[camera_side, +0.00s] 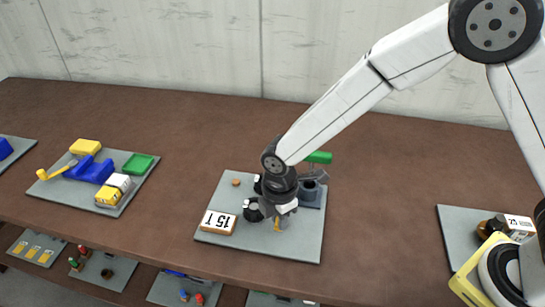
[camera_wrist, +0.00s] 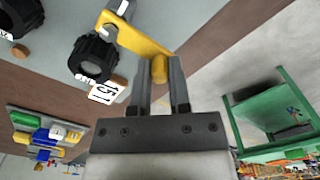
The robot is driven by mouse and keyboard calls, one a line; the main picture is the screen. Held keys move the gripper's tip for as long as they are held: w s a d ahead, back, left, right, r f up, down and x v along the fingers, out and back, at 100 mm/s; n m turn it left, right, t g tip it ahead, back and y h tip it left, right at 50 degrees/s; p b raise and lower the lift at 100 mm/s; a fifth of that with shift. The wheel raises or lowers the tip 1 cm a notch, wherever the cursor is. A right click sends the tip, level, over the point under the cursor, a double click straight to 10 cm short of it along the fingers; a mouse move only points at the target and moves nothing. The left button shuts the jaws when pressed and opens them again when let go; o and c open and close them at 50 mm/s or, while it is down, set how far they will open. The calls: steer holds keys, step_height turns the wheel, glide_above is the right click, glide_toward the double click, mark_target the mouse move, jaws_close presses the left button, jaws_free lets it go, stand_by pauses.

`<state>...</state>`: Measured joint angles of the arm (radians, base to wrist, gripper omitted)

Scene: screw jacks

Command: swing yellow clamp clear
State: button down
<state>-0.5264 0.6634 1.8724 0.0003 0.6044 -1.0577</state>
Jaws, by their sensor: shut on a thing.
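The yellow clamp (camera_wrist: 140,42) shows in the wrist view as a flat bar with an upright yellow peg at its near end. My gripper (camera_wrist: 161,75) is shut on that peg, with one finger on each side. In the side view my gripper (camera_side: 281,218) is low over the middle grey plate (camera_side: 240,248), and only a bit of the yellow clamp (camera_side: 277,226) shows below it. A black ribbed round part (camera_wrist: 92,58) stands beside the bar in the wrist view. The bar's far end is partly covered by a grey piece.
A 15 T sign block (camera_side: 218,222) lies at the plate's front left. A green piece (camera_side: 320,157) and a dark block stand behind my gripper. A plate with a blue part (camera_side: 90,170) is at left, another plate (camera_side: 455,225) at right. Brown table between plates is clear.

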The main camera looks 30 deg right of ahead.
steer(key=shift+s+d, duration=0.1)
steer(key=c, duration=0.6)
jaws_free()
steer(key=shift+r, duration=3.9)
steer(key=s+d+m+t, duration=0.1)
steer(key=s+d+m, duration=0.2)
steer(key=d+m, duration=0.3)
steer(key=s+d+m, duration=0.3)
steer(key=d+m, duration=0.3)
steer(key=d, duration=0.2)
steer(key=s+d+m+t, duration=0.1)
steer(key=s+d+m, duration=0.2)
steer(key=d+m, duration=0.3)
steer(key=shift+s+d+r+t, duration=0.15)
steer(key=shift+d, duration=0.3)
steer(key=shift+s+d+r+t, duration=0.1)
steer(key=shift+d+r+t, duration=0.05)
steer(key=shift+d, duration=0.3)
